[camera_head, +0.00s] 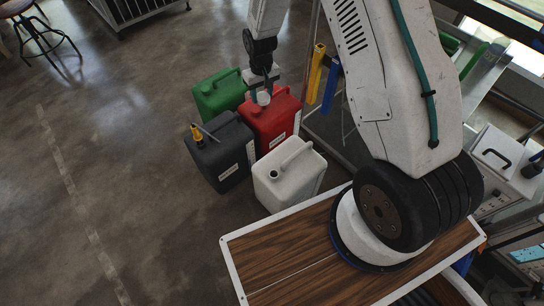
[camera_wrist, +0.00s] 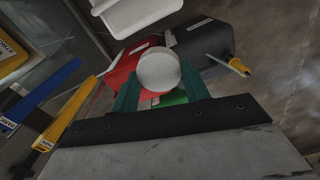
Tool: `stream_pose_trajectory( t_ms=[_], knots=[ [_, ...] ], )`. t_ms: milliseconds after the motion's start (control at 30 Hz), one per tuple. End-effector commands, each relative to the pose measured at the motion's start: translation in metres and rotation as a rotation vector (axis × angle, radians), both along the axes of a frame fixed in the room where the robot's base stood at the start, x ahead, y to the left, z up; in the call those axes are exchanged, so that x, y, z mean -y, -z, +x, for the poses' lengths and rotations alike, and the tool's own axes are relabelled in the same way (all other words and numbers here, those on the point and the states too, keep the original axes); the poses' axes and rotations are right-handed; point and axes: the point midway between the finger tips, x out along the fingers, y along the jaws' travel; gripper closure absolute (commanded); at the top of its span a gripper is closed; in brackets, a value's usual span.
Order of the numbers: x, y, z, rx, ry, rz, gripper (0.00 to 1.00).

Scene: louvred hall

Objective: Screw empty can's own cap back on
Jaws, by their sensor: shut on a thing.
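My gripper (camera_head: 264,84) points down above the red can (camera_head: 272,122). In the wrist view its two teal fingers (camera_wrist: 160,80) are shut on a round white cap (camera_wrist: 159,70), which also shows in the head view (camera_head: 263,98). The white can (camera_head: 290,180) stands upright, nearest the wooden deck, with a dark open mouth on its top. Its edge shows at the top of the wrist view (camera_wrist: 135,14). The cap is apart from the white can's mouth. The red can's own mouth is hidden behind my gripper and the cap.
A dark grey can (camera_head: 221,158) with a yellow-tipped spout and a green can (camera_head: 218,92) stand close by. Yellow (camera_head: 316,72) and blue (camera_head: 330,85) upright pieces stand right of the red can. A stool (camera_head: 45,35) stands far left.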

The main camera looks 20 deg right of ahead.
Motion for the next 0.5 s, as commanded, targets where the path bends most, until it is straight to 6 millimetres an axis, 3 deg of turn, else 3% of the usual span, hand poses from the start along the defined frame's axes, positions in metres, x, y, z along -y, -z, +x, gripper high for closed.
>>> stream_pose_trajectory(
  t_ms=[33, 200, 333, 500],
  knots=[
    [-0.004, 0.034, -0.013, -0.013, -0.024, 0.000, 0.75],
    [-0.012, 0.125, -0.055, -0.013, -0.101, -0.001, 0.75],
    [-0.014, 0.177, -0.090, -0.009, -0.152, -0.003, 0.75],
    [-0.015, 0.217, -0.122, -0.004, -0.194, -0.004, 0.75]
  ],
)
